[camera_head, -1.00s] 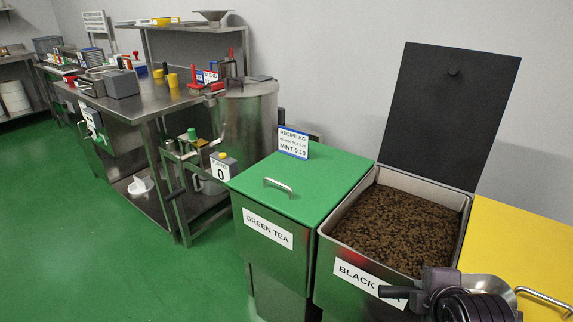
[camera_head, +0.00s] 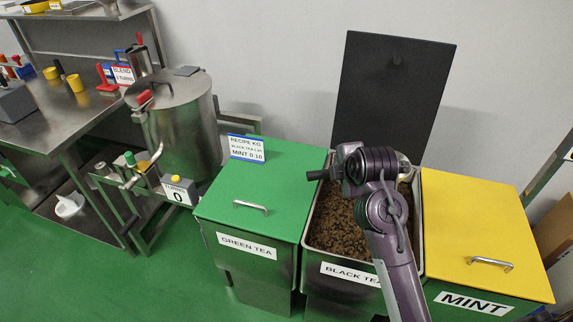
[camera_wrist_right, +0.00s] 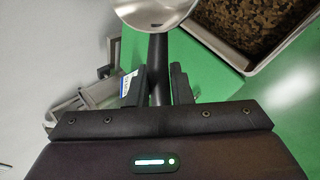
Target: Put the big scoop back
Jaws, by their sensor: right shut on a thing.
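The big scoop has a black handle (camera_head: 318,174) and a shiny metal bowl (camera_head: 404,162). My right gripper (camera_head: 352,168) is shut on the handle and holds the scoop above the black tea bin (camera_head: 350,274). The handle points left in the head view. In the right wrist view the handle (camera_wrist_right: 158,70) stands between the two dark fingers, with the metal bowl (camera_wrist_right: 155,10) beyond them, cut by the top edge. The inside of the bowl is mostly hidden. My left gripper is not in view.
The black tea bin's dark lid (camera_head: 390,95) stands open against the wall. The green tea bin (camera_head: 265,185) and yellow mint bin (camera_head: 480,225) are closed. A recipe sign (camera_head: 247,148) stands on the green lid. A steel drum (camera_head: 180,125) and a steel table (camera_head: 75,110) are left.

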